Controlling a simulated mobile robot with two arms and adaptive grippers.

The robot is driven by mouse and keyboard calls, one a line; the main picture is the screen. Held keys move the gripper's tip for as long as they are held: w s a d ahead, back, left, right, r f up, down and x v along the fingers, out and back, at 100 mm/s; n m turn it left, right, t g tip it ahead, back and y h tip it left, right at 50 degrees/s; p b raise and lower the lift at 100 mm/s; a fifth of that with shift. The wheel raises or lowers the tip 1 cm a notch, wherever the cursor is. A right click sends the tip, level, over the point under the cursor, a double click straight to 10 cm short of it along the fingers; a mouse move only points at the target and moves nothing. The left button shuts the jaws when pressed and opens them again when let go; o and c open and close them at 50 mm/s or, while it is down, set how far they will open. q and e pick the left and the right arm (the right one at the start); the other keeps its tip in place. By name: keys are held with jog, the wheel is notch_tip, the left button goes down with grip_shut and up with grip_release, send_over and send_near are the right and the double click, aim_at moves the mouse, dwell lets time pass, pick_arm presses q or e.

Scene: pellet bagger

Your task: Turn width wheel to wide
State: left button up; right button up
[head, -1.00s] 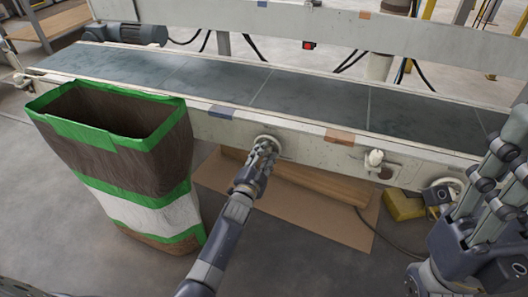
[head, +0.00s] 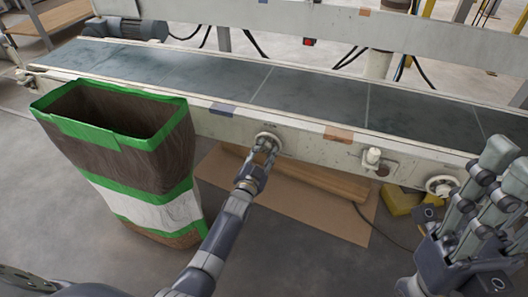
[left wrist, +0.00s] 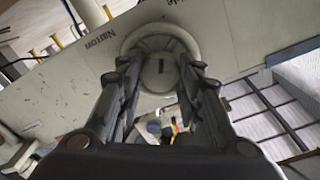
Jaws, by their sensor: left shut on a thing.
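The width wheel (head: 268,138) is a pale round wheel on the front rail of the conveyor, right of the bag. My left gripper (head: 266,148) reaches up to it from below and is shut on it. In the left wrist view, the wheel (left wrist: 160,42) shows a dark slot at its centre, and the two fingers of my left gripper (left wrist: 161,75) lie along either side of its lower part. Dark lettering stands on the rail beside it. My right gripper (head: 492,180) is at the right edge, empty, with its fingers apart.
An open brown bag (head: 135,195) with green bands stands at left, close to my left arm. The conveyor belt (head: 220,80) runs behind the rail. A white knob (head: 373,157) and another handwheel (head: 440,186) sit further right. A yellow block (head: 398,199) lies below.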

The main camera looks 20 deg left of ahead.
pick_arm(q)
jog(key=o, duration=1.1)
jog(key=s, duration=1.2)
jog(key=shift+a, duration=0.2)
